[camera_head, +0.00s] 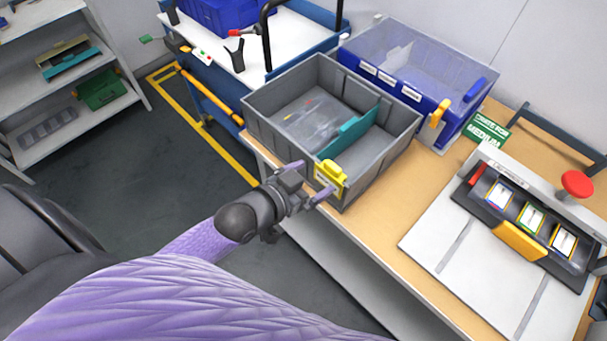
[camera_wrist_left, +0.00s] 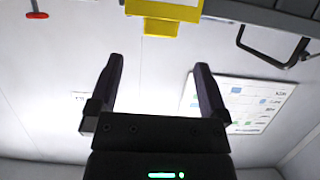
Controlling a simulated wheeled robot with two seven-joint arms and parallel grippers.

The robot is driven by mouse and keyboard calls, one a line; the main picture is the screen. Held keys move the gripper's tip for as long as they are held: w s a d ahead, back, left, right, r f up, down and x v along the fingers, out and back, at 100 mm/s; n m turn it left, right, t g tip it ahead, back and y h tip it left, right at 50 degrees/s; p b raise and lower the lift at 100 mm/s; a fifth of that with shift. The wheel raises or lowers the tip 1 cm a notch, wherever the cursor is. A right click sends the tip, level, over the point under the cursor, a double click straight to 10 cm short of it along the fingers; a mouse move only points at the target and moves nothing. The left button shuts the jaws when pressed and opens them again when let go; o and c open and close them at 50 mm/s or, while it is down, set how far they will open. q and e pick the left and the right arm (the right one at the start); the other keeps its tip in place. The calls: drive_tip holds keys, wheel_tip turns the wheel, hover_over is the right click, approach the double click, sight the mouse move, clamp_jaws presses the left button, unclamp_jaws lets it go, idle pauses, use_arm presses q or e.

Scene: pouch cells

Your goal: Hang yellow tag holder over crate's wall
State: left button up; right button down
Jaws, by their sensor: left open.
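The yellow tag holder (camera_head: 331,173) sits on the top edge of the near wall of the grey crate (camera_head: 283,143), with a pale label on its outer face. It looks hooked over the rim and roughly upright. My left gripper (camera_head: 311,181) is open and empty just outside that wall, its fingertips close to the holder but not around it. In the left wrist view the holder (camera_wrist_left: 163,12) is at the top edge, beyond and apart from the open fingers (camera_wrist_left: 159,65). My right gripper is in neither view.
A teal divider (camera_head: 349,133) stands inside the crate. A clear-fronted blue bin (camera_head: 415,75) is behind it. A white fixture with a black cell tray (camera_head: 525,225) is to the right on the wooden bench (camera_head: 385,205). A blue cart (camera_head: 215,95) stands at the back left.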

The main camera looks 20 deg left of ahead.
use_arm(q)
drive_tip(key=v, duration=0.2)
drive_tip(key=shift+s+a+r, duration=0.1)
drive_tip(key=shift+s+a, duration=0.05)
drive_tip(key=shift+s, duration=0.1)
drive_tip(key=s+a+f+n+g+y+b, duration=0.1)
drive_tip(key=s+a+f+g, duration=0.15)
drive_tip(key=f, duration=0.45)
drive_tip(key=s+a+f+g+y+b, duration=0.1)
drive_tip(key=s+f, duration=0.2)
drive_tip(key=f, duration=0.5)
drive_tip(key=s+a+f+n+g+y+b, duration=0.1)
drive_tip(key=s+f+g+y+b, duration=0.15)
drive_tip(key=f, duration=0.45)
drive_tip(key=s+f+g+b, duration=0.1)
drive_tip(key=s+f+g, duration=0.2)
drive_tip(key=s+f, duration=0.4)
drive_tip(key=s+d+f+g+b, duration=0.1)
drive_tip(key=s+f+g, duration=0.2)
drive_tip(key=s+f, duration=0.4)
drive_tip(key=s, duration=0.7)
drive_tip(key=shift+s+g, duration=0.15)
drive_tip(key=shift+g, duration=0.15)
drive_tip(key=shift+d+y, duration=0.1)
drive_tip(key=shift+y, duration=0.15)
